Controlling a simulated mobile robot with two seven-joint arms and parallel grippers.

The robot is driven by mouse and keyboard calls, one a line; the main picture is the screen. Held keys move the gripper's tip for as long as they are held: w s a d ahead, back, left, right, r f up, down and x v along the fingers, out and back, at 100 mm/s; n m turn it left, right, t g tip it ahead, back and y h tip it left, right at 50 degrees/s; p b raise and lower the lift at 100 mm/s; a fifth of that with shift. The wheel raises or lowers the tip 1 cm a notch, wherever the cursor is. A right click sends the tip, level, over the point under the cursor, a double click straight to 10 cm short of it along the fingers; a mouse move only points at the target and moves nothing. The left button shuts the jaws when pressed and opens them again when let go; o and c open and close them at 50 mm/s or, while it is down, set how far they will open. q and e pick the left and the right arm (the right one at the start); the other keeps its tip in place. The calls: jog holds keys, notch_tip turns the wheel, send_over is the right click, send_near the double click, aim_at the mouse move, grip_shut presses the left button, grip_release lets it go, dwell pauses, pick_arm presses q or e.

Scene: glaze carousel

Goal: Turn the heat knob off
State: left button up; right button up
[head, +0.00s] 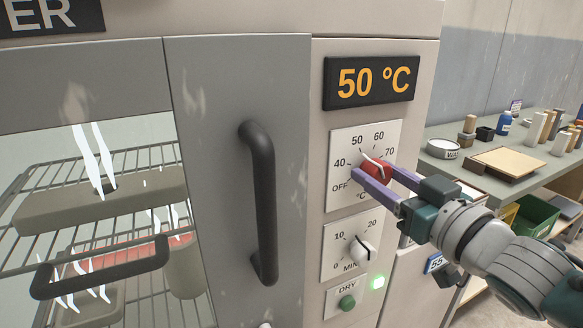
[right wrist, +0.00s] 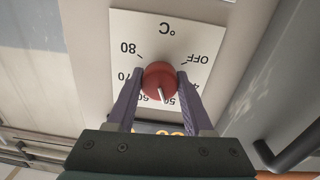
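The red heat knob (head: 378,166) sits on a white dial plate (head: 341,140) marked OFF, 40, 50, 60, 70 in the head view. Its white pointer points up and left, near 50. In the right wrist view the knob (right wrist: 160,76) appears upside down, with its pointer toward the 50 side and 80 and OFF also readable. My right gripper (head: 374,171) has one finger on each side of the knob, and both fingertips appear to touch it. The display (head: 369,82) above reads 50 °C. My left gripper is not in view.
A dark vertical door handle (head: 262,205) is to the left. Behind the glass, racks (head: 150,158) hold wares. A bench (head: 480,152) with jars stands at the right.

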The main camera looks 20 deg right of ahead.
grip_shut()
jog(key=shift+n, duration=0.4)
jog(key=n+b, duration=0.1)
jog(key=n, duration=0.2)
jog(key=shift+n, duration=0.4)
jog(key=n+b, duration=0.1)
jog(key=n, duration=0.3)
jog(key=shift+n, duration=0.3)
jog(key=n+b, duration=0.1)
jog(key=n, duration=0.4)
jog(key=shift+f+n, duration=0.1)
jog(key=shift+n, duration=0.2)
jog(key=n+b, duration=0.1)
jog(key=n, duration=0.3)
jog(key=shift+y, duration=0.3)
jog(key=shift+n, duration=0.4)
